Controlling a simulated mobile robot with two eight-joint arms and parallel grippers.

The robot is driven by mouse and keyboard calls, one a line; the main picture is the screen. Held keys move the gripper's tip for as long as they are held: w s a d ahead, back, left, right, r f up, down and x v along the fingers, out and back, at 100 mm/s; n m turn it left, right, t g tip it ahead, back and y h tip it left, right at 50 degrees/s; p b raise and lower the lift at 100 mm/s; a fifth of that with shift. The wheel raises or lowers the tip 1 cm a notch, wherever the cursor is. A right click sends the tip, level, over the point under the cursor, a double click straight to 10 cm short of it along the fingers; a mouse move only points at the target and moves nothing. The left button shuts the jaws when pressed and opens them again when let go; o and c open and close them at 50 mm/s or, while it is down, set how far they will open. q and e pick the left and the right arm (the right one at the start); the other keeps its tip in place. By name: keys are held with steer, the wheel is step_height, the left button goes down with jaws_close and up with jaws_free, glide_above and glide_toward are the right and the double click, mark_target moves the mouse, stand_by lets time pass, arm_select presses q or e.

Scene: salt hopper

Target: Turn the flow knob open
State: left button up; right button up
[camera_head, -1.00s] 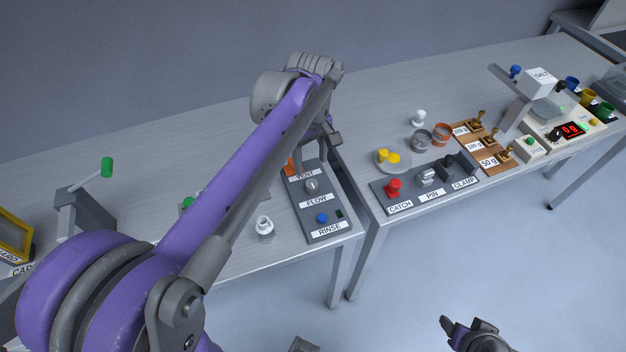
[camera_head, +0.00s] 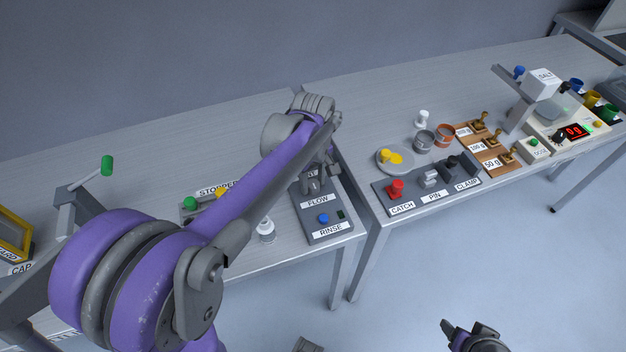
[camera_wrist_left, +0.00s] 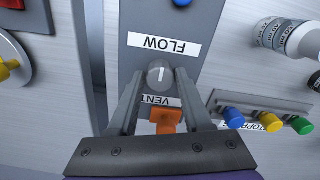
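The flow knob (camera_wrist_left: 158,75) is a round grey knob with a pale line on top, beside the FLOW label (camera_wrist_left: 164,45) on a dark grey panel. In the wrist view my left gripper (camera_wrist_left: 158,82) is open, with one finger on each side of the knob near the tips. I cannot tell whether the fingers touch it. In the head view my left gripper (camera_head: 314,184) is over the panel (camera_head: 330,236) and hides the knob. My right gripper (camera_head: 464,328) is at the bottom edge, partly cut off, apparently open and empty.
An orange VENT part (camera_wrist_left: 166,120) sits between my left fingers, nearer the palm. A blue RINSE button (camera_head: 323,218) is on the same panel. A white bottle (camera_head: 266,230) and stopper panel stand left of it. A second table with the CATCH panel (camera_head: 415,202) is across a gap.

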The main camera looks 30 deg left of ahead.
arm_select(q)
jaws_close()
steer(key=m, duration=0.8)
steer(key=shift+m, duration=0.3)
steer(key=m, duration=0.9)
stand_by(0.6)
